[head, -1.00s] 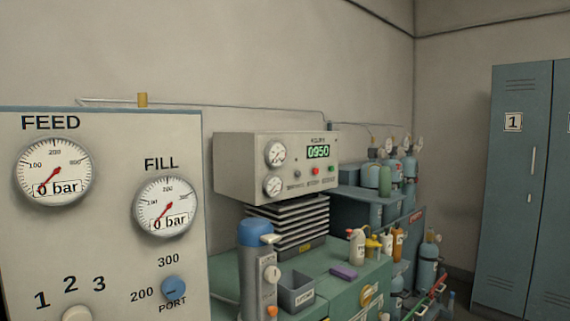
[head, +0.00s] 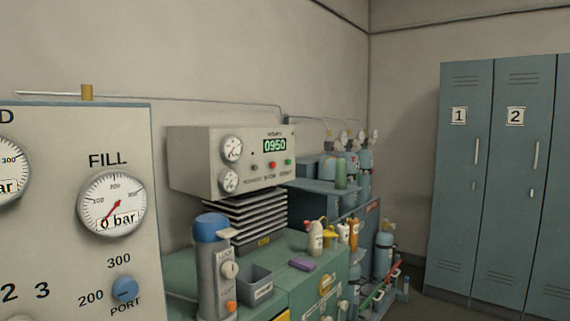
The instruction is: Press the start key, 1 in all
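A beige control box (head: 205,165) with two dials and a green display (head: 275,145) reading 0950 sits on a stack of dark fins at the back of the bench. Below the display is a row of small keys: a dark one at left, a red key (head: 271,165) in the middle and a green key (head: 288,162) at right. The lettering under the keys is too small to read, so I cannot tell which is the start key. Neither of my grippers is in view.
A gauge panel (head: 135,250) with a FILL dial fills the left foreground. A blue-capped cylinder (head: 209,265), a grey bin (head: 256,284) and several bottles stand on the green bench (head: 182,265). Blue lockers (head: 462,200) stand at right, with floor between.

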